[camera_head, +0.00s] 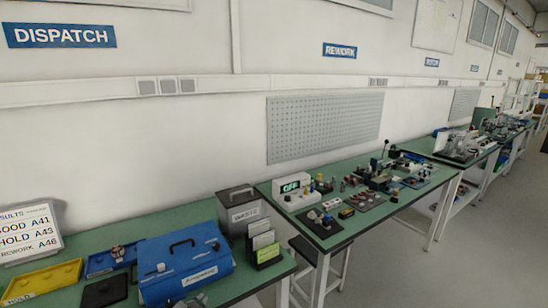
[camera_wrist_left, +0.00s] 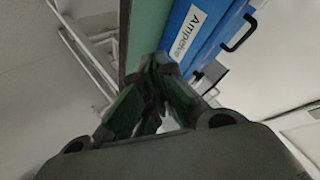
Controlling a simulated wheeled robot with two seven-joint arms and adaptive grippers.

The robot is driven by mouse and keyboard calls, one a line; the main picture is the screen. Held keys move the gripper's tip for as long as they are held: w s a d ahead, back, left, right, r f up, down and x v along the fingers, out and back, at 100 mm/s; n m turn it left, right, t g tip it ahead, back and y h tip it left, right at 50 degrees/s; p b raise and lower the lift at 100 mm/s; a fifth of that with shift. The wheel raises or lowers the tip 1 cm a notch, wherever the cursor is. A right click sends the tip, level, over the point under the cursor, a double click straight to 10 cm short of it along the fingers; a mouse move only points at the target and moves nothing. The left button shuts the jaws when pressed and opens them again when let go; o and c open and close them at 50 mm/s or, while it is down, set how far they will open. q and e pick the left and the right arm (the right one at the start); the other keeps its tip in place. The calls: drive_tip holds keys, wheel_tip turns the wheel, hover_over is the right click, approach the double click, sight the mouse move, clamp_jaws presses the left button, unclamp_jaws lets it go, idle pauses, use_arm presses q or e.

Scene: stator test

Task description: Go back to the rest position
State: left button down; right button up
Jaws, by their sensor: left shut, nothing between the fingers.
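My left gripper (camera_wrist_left: 157,62) shows in the left wrist view with its two dark fingertips together and nothing between them. Behind the fingertips are a green bench edge (camera_wrist_left: 140,35) and the side of a blue case with a white label (camera_wrist_left: 195,27). In the head view the blue case (camera_head: 185,262) stands closed on the near green bench. A small grey shape at the bottom edge, in front of the case, may be part of my left gripper; I cannot tell. My right gripper is in neither view.
On the near bench are a yellow tray (camera_head: 45,280), a blue tray (camera_head: 110,262), a results board (camera_head: 28,235) and a grey box (camera_head: 242,210). A second bench (camera_head: 330,170) with several devices stands to the right, with a stool (camera_head: 318,262) beside it. The floor (camera_head: 470,255) at right is clear.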

use_arm(q)
drive_tip(key=s+a+f+n+g, duration=0.1)
drive_tip(key=s+f+n+g, duration=0.25)
drive_tip(key=s+f, duration=0.35)
drive_tip(key=s+a+f+n+g, duration=0.15)
drive_tip(key=s+f+g, duration=0.25)
drive_tip(key=s, duration=0.6)
wheel_tip(320, 180, down, 32)
drive_tip(key=s+g, duration=0.1)
drive_tip(key=s+a+f, duration=0.3)
drive_tip(key=s+f, duration=0.7)
drive_tip(key=s, duration=0.1)
drive_tip(key=s+a+f+g, duration=0.1)
drive_tip(key=s+a+f, duration=0.3)
drive_tip(key=s+f, duration=0.6)
drive_tip(key=shift+s+f, duration=0.3)
drive_tip(key=shift+s, duration=0.1)
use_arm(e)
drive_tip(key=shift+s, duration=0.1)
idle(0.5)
